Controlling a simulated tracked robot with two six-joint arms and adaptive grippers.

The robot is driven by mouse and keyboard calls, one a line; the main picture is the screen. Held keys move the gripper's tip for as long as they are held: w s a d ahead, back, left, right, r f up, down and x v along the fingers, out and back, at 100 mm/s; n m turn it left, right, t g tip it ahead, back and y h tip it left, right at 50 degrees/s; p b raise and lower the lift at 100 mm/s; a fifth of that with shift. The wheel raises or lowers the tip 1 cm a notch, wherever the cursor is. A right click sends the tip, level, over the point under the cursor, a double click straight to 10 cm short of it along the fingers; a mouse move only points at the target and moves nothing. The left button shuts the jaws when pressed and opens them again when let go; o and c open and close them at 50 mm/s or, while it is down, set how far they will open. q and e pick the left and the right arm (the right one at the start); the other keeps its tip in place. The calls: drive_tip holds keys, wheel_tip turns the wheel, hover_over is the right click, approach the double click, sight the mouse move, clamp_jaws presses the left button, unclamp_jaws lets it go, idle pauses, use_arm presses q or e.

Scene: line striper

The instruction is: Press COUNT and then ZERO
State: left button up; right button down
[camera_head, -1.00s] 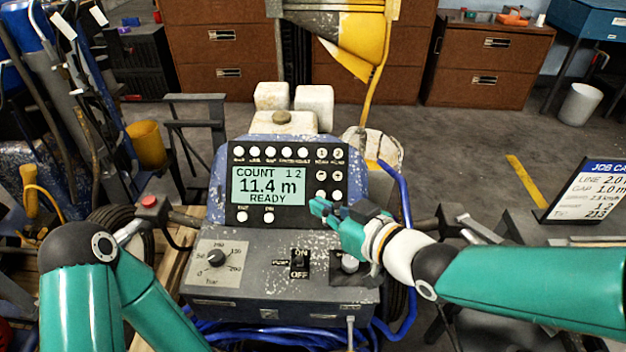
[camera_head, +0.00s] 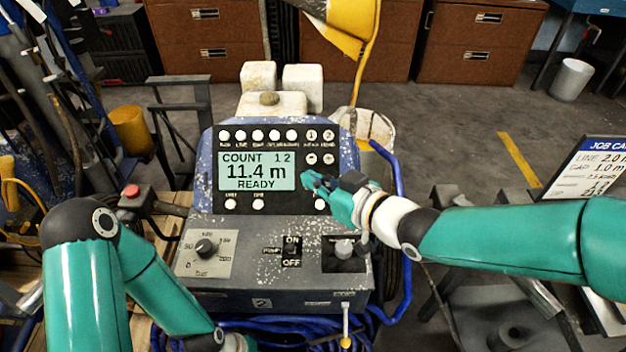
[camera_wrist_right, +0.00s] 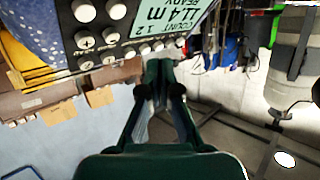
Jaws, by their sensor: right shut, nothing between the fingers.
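The control panel (camera_head: 207,190) of the line striper carries a lit display (camera_head: 257,171) reading COUNT 1 2, 11.4 m, READY. A row of round white buttons (camera_head: 258,136) runs above the display. More buttons sit to its right (camera_head: 312,158) and below it (camera_head: 231,204); their small labels are too blurred to read surely. My right gripper (camera_head: 306,180) is shut and empty, its tip just right of the display, hiding part of the right-hand buttons. Contact cannot be told. The right wrist view shows the shut fingers (camera_wrist_right: 162,72) below the upside-down display (camera_wrist_right: 150,22). My left gripper is out of view.
Below the panel are a pressure knob (camera_head: 206,248), an ON/OFF switch (camera_head: 291,250) and another knob (camera_head: 344,248). A red button (camera_head: 131,191) stands at left on the handle. A blue hose (camera_head: 400,215) curves along the right side. A job card (camera_head: 590,170) stands at far right.

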drive_tip(key=shift+w+f+b, duration=0.75)
drive_tip(key=shift+w+f, duration=1.3)
drive_tip(key=shift+w, duration=0.05)
drive_tip(key=shift+f, duration=0.1)
drive_tip(key=shift+w+f, duration=0.15)
drive_tip(key=shift+w, duration=0.05)
drive_tip(key=shift+w+f+b, duration=0.3)
drive_tip(key=shift+w, duration=0.1)
idle(0.8)
drive_tip(key=shift+s+r, duration=0.6)
drive_tip(key=shift+s, duration=0.05)
drive_tip(key=shift+s+r+p, duration=0.75)
drive_tip(key=shift+s+r, duration=1)
drive_tip(key=shift+s, duration=0.05)
drive_tip(key=shift+r, duration=0.15)
idle(1.6)
